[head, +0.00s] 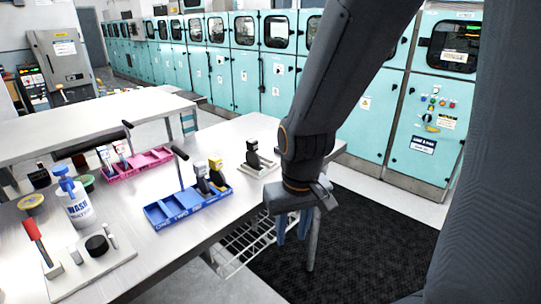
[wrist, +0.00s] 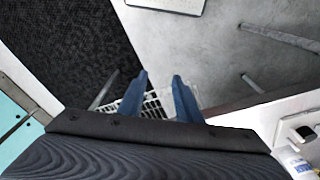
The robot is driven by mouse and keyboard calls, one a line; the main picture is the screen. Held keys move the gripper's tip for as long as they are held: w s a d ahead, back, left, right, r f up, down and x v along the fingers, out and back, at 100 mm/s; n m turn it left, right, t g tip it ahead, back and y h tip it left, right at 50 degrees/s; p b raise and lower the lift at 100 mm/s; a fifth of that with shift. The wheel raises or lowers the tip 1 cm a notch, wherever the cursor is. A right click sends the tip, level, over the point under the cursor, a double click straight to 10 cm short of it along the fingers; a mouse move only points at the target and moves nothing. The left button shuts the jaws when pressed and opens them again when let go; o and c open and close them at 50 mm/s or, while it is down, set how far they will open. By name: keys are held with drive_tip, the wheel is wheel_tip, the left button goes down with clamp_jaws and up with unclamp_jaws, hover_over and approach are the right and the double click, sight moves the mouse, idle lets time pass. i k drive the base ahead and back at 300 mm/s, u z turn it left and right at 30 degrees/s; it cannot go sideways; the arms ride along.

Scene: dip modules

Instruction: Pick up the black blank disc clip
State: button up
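A black clip (head: 253,155) with a pale top stands upright on a small pale plate (head: 262,168) at the table's right end. Two more dark clips, one white-topped (head: 201,178) and one yellow-topped (head: 216,174), stand in the blue tray (head: 165,213). I cannot tell for sure which is the blank disc clip. My gripper (head: 292,228) hangs past the table's right edge, to the right of the clips and apart from them. Its two blue fingers also show in the wrist view (wrist: 159,82), spread apart with nothing between them.
A pink tray (head: 140,168), a wash bottle (head: 73,200) and a plate with a black round piece (head: 97,244) are on the metal table (head: 200,250). A wire shelf (head: 243,245) sits below it. A dark mat (head: 375,240) covers the floor at right.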

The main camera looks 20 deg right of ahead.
sight(252, 160)
drive_tip(key=i, duration=0.45)
drive_tip(key=u, duration=0.25)
drive_tip(key=k, duration=0.15)
drive_tip(key=u, duration=0.6)
drive_tip(key=i, duration=0.5)
drive_tip(key=z, duration=0.05)
